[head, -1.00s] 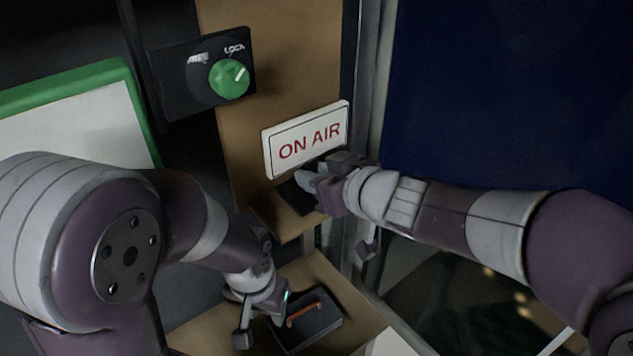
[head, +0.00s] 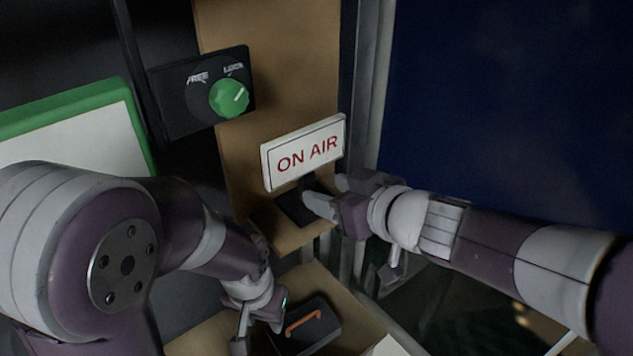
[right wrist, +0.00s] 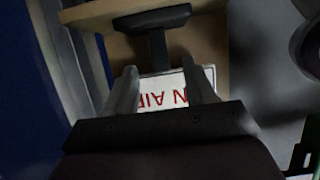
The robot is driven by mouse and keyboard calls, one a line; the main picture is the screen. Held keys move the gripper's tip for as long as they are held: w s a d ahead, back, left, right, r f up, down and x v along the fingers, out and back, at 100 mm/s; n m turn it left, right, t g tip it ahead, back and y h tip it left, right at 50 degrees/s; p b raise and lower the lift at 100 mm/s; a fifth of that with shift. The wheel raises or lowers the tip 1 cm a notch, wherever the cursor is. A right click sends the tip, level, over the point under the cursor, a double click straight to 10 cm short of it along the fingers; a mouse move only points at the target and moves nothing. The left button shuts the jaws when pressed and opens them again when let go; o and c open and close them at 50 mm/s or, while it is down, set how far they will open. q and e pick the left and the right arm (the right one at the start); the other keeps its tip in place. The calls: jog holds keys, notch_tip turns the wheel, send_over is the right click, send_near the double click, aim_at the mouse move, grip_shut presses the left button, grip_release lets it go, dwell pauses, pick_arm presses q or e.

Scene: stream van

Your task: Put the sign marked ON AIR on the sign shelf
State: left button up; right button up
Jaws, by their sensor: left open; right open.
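The white ON AIR sign (head: 302,153) with red letters stands on a dark stand (head: 294,207) on the small wooden sign shelf (head: 290,238). My right gripper (head: 322,192) is open just right of and below the sign, its fingers apart from it in the head view. In the right wrist view the sign (right wrist: 165,92) shows upside down between and beyond the open fingers (right wrist: 165,85), with the dark stand (right wrist: 156,45) by it. My left gripper (head: 262,325) is open, low down beside a dark box with an orange handle (head: 303,322).
A black panel with a green knob (head: 229,98) is on the wooden wall above left of the sign. A green-framed white board (head: 75,130) stands at left. A dark blue panel (head: 500,100) fills the right, with free room before it.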

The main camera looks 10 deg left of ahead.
jog(key=p+v, duration=0.1)
jog(key=v, duration=0.6)
jog(key=w+d+f+m+t+h, duration=0.1)
jog(key=w+d+f+m+h, duration=0.15)
jog(key=d+f+h, duration=0.35)
jog(key=w+d+f+m+h, duration=0.2)
jog(key=d+f+m, duration=0.25)
jog(key=d, duration=0.35)
jog(key=s+d+f+m+g+h, duration=0.2)
jog(key=s+d+f+g, duration=0.5)
jog(key=s+f, duration=0.4)
jog(key=shift+s+d+f+m+g+h, duration=0.3)
jog(key=shift+s+d+f+m+g, duration=0.1)
jog(key=shift+s+d+m, duration=0.15)
jog(key=shift+w, duration=0.2)
